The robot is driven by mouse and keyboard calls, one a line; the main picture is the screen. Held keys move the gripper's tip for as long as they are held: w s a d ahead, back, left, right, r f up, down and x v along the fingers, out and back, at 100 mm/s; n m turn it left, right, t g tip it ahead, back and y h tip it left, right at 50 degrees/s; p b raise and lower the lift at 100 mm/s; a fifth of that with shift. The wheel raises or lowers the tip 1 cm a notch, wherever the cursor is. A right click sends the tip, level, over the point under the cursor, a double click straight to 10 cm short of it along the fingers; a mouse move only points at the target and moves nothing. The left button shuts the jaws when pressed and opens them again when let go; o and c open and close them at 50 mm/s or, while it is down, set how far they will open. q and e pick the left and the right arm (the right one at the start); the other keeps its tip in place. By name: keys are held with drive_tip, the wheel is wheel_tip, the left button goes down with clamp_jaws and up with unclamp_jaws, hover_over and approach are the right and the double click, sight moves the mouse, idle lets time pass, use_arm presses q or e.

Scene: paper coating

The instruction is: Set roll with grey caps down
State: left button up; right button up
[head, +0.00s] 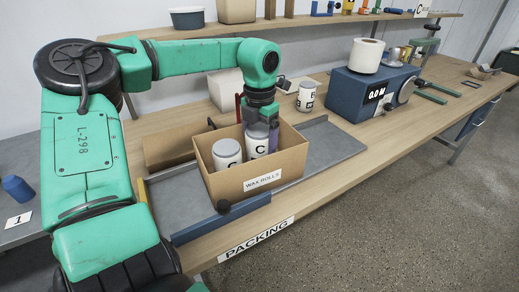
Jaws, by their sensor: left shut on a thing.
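A cardboard box labelled "WAX ROLLS" (262,181) stands open on the grey board at the packing bench. My left gripper (262,118) points down over the box and is shut on a roll with a grey cap (258,141), marked "C". That roll is upright, inside or just at the box opening; whether it touches the box floor is hidden by the front wall. A second roll marked "C" (228,155) stands in the left part of the box. A roll marked "B" (307,97) stands on the bench behind the box. My right gripper is not in view.
A blue machine (347,98) with a white roll (367,56) on top stands to the right on the bench. A grey board (325,146) lies under the box, with free room to its right. A shelf (300,24) runs along the back.

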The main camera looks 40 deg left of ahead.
use_arm(q)
drive_tip(key=shift+f, duration=1.15)
drive_tip(key=o, duration=1.3)
drive_tip(key=shift+c, duration=0.2)
drive_tip(key=shift+r, duration=0.35)
wheel_tip(320, 180, up, 12)
drive_tip(key=shift+f, duration=0.2)
